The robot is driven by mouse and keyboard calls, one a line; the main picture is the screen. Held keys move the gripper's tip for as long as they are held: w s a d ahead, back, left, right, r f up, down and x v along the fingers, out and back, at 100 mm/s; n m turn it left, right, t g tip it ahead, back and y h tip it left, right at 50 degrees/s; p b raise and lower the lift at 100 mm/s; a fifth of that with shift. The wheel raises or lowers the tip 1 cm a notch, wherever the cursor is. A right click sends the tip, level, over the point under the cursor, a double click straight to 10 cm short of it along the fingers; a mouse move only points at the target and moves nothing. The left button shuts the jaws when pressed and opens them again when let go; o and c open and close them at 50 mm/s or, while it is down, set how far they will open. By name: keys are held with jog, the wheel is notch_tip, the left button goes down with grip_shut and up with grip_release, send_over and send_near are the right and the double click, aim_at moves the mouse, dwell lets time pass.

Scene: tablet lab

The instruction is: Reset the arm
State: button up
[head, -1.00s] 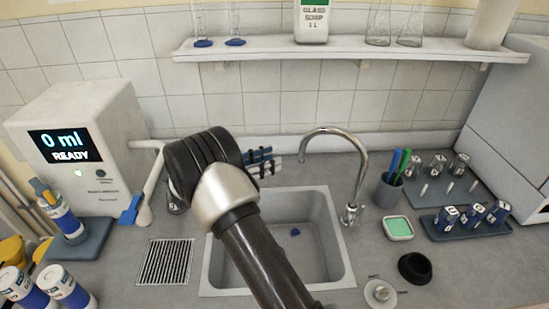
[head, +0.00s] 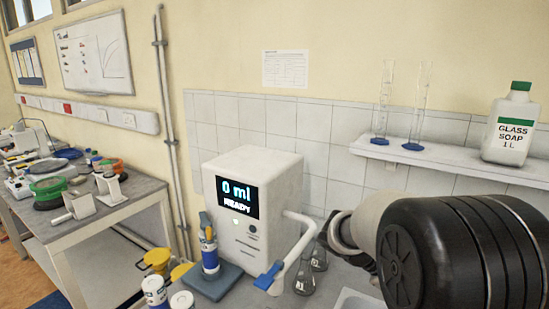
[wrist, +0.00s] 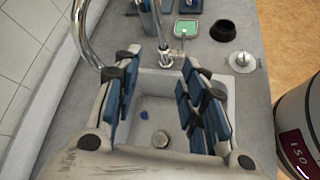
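In the wrist view my gripper (wrist: 160,64) is open, its two blue-padded fingers spread apart with nothing between them. It hangs over the sink (wrist: 150,84). A small blue piece (wrist: 144,114) lies in the basin near the drain (wrist: 161,139).
The curved tap (wrist: 80,30) stands close to the left finger. The dispenser (head: 262,180), reading 0 ml, and flasks (head: 304,280) are near my arm. A shelf (head: 440,157) holds glass soap (head: 511,125).

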jog(key=s+a+m+t+y+b, duration=0.1)
jog(key=s+a+m+t+y, duration=0.7)
jog(key=s+a, duration=1)
jog(key=a+m+y, duration=0.1)
jog(key=m+y, duration=0.1)
jog(key=y, duration=0.1)
jog(key=shift+s+a+r+b, duration=0.15)
jog(key=shift+s+a+b, duration=0.05)
jog(key=shift+s+b, duration=0.2)
jog(key=shift+d, duration=0.1)
jog(key=shift+c, duration=0.7)
